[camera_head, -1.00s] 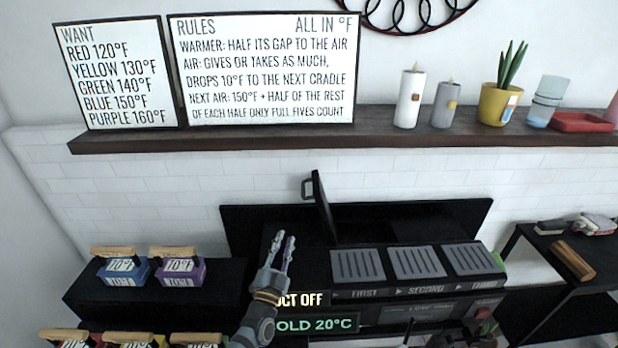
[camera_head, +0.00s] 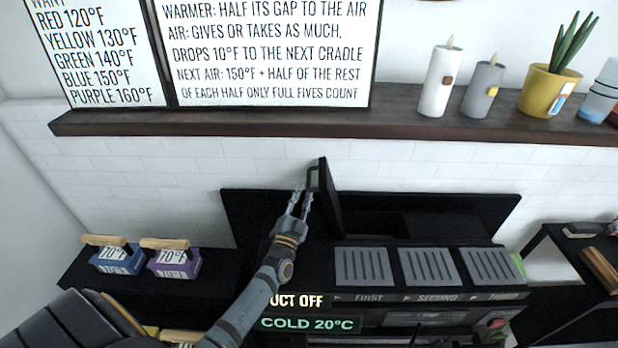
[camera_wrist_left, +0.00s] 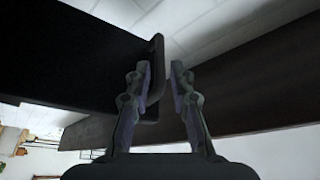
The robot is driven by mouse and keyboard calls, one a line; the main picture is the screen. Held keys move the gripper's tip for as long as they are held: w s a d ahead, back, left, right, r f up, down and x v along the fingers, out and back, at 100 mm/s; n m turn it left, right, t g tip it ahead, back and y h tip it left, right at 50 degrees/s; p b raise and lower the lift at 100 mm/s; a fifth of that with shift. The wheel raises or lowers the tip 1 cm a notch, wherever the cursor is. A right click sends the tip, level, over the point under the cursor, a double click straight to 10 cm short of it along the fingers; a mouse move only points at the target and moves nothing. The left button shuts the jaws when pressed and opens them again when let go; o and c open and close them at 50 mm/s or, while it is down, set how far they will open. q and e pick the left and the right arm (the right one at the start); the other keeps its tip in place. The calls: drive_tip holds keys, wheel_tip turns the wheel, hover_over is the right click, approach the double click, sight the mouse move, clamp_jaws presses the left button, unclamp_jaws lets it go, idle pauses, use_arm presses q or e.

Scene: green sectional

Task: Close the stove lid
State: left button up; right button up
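The stove lid (camera_head: 329,212) is a black panel standing upright, nearly edge-on, above the stove (camera_head: 395,317) in the head view. Its dark bar handle (camera_head: 312,177) sticks out to the left near the top. My left gripper (camera_head: 301,198) is at the lid's left side, by the handle. In the left wrist view the lid (camera_wrist_left: 75,55) fills the upper left. The handle (camera_wrist_left: 157,62) shows between the parted fingers of my left gripper (camera_wrist_left: 160,75), close to the left finger. A dark shape at the lower right of the head view may be my right gripper (camera_head: 490,333); its fingers are unclear.
Three grey slotted plates (camera_head: 363,266) lie right of the lid. Blue (camera_head: 116,260) and purple (camera_head: 174,263) blocks stand on a black stand at left. A dark wooden shelf (camera_head: 300,130) runs along the wall above, bearing signs, candles and a plant.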

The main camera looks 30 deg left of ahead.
sight(309, 177)
use_arm(q)
drive_tip(key=x, duration=0.6)
clamp_jaws()
